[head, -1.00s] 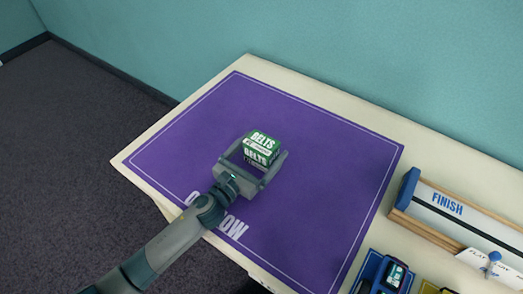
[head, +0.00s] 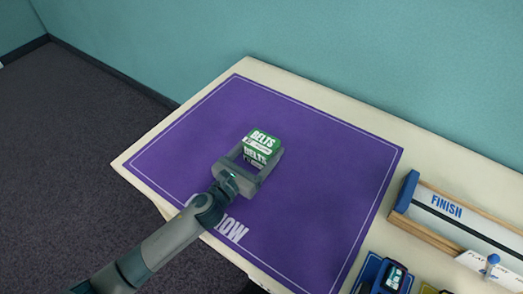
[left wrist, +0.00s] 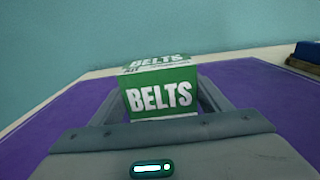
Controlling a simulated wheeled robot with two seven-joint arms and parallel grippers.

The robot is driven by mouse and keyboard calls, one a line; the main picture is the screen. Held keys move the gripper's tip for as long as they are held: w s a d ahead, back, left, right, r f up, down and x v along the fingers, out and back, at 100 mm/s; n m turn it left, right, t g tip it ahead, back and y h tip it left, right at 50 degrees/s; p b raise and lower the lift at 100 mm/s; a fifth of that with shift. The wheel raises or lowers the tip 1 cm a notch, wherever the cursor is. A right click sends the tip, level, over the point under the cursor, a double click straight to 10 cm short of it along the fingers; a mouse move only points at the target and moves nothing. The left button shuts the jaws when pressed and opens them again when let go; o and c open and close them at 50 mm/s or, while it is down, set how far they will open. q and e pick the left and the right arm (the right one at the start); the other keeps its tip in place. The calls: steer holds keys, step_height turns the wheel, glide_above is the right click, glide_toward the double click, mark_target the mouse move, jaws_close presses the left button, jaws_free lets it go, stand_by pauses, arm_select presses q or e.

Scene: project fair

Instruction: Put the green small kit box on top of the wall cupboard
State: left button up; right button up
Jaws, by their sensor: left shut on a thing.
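The green small kit box (head: 263,144), marked "BELTS", is over the purple mat (head: 330,150) on the table. My left gripper (head: 256,161) is shut on it, with a finger on each side. In the left wrist view the green box (left wrist: 160,92) sits upright between the two fingers. I cannot tell whether the box touches the mat or is held just above it. The wall cupboard is not in view. My right gripper is not in view.
A track with a "FINISH" label (head: 447,206) lies on the table at the right, with a blue item (head: 380,272) in front of it. A teal wall (head: 330,55) runs behind the table. The mat around the box is clear.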

arm_select(q)
steer(key=r, duration=0.2)
steer(key=shift+s+d+r, duration=0.1)
steer(key=shift+s+r, duration=0.3)
steer(key=s+d+r+p, duration=0.1)
steer(key=s+d+r, duration=0.1)
steer(key=s+r, duration=0.4)
steer(key=s, duration=0.4)
steer(key=shift+s+d+r, duration=0.15)
steer(key=shift+s+d, duration=0.05)
steer(key=shift+s, duration=0.1)
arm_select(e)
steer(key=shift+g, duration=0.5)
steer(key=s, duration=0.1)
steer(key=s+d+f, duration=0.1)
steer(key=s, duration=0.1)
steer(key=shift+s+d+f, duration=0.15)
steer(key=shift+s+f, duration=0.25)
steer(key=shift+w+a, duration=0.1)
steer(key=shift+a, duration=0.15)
